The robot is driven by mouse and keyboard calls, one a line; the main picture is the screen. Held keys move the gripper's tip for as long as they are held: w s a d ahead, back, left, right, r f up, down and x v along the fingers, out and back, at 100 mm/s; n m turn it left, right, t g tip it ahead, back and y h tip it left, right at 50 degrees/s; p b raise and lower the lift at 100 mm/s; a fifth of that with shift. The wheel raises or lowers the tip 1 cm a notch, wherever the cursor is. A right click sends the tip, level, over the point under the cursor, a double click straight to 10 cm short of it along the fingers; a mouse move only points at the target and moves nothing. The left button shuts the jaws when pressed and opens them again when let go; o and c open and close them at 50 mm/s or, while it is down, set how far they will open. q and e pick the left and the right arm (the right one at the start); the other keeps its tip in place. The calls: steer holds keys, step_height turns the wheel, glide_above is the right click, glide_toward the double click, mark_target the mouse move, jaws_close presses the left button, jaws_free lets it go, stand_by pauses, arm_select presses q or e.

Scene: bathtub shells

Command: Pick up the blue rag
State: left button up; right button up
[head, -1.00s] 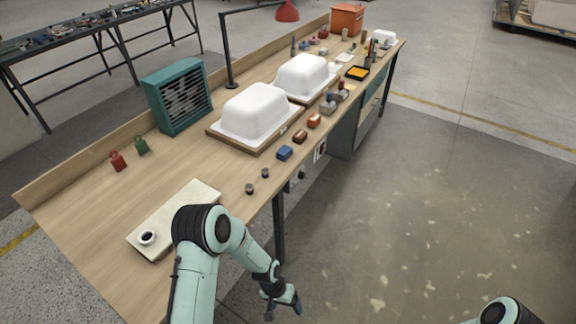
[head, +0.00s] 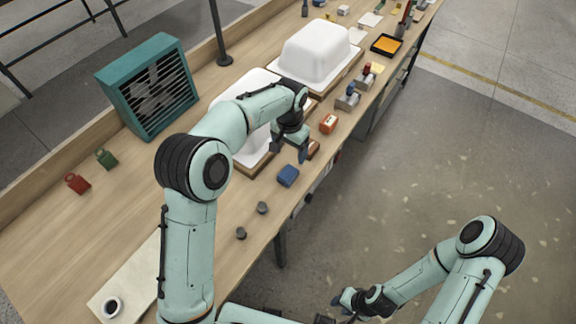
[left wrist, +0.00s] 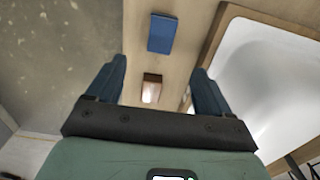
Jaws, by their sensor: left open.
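The blue rag (head: 288,175) is a small, folded-looking block on the wooden bench, near its front edge. It also shows in the left wrist view (left wrist: 161,33), top centre, beyond my fingertips. My left gripper (head: 291,149) is open above the bench, just up-picture from the rag and apart from it. In the left wrist view its two blue fingers (left wrist: 158,68) are spread with nothing held between them. My right gripper (head: 346,300) is low over the floor in front of the bench, too small to tell whether it is open.
A brown block (head: 314,148) lies beside my left gripper, with a red-orange block (head: 328,123) beyond it. A white tub shell (head: 230,95) on a wooden board is partly behind my left arm; another shell (head: 315,50) stands farther back. Two dark knobs (head: 262,208) sit nearer me.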

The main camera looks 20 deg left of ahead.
arm_select(q)
glide_above(288, 172)
steer(key=f, duration=0.6)
steer(key=shift+s+d+f, duration=0.2)
steer(key=shift+d, duration=0.05)
steer(key=shift+w+f, duration=0.15)
steer(key=shift+f, duration=0.4)
steer(key=f, duration=0.5)
steer(key=shift+a, duration=0.2)
steer(key=c, duration=1)
